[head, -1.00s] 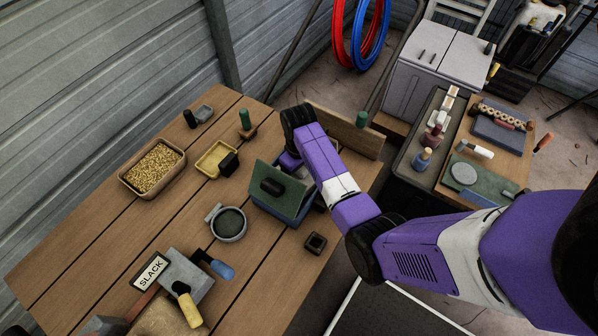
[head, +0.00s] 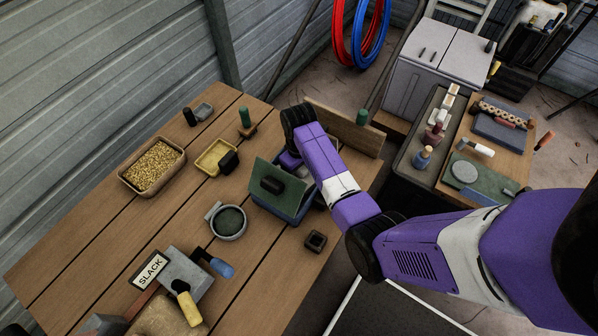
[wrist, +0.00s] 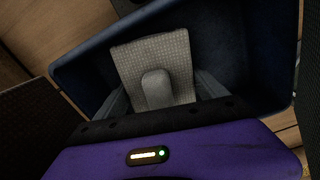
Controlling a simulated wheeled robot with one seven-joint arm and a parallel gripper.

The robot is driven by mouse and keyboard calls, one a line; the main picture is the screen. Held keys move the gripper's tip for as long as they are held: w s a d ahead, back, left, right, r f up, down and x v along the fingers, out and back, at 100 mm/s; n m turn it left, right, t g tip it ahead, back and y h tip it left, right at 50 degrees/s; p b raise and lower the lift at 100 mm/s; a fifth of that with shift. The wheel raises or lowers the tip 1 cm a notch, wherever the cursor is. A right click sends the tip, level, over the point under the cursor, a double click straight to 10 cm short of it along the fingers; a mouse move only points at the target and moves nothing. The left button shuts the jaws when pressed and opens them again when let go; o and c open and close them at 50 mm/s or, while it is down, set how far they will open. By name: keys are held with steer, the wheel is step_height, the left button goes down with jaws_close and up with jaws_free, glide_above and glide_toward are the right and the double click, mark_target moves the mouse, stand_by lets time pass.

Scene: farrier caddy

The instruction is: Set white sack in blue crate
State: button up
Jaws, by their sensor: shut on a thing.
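The blue crate (head: 276,211) stands on the wooden bench in the head view, partly behind my arm. The wrist view looks down into the crate (wrist: 247,50), with dark blue walls around a pale woven sack (wrist: 180,52). A grey rounded grip (wrist: 156,90) stands up from the middle of the sack. My gripper (wrist: 160,92) is shut on the white sack by this grip, a finger on each side. The sack is within the crate's outline; I cannot tell whether it touches the floor.
A green panel with a black grip (head: 272,184) is at the crate's left side. A round grey pot (head: 229,222) and a small dark square box (head: 315,241) are close by. A wooden board (head: 345,132) stands behind. Bare bench lies left of the pot.

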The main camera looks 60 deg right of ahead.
steer(key=shift+f, duration=0.1)
steer(key=o, duration=2)
step_height(320, 180, up, 8)
steer(key=p, duration=0.7)
steer(key=shift+f, duration=0.1)
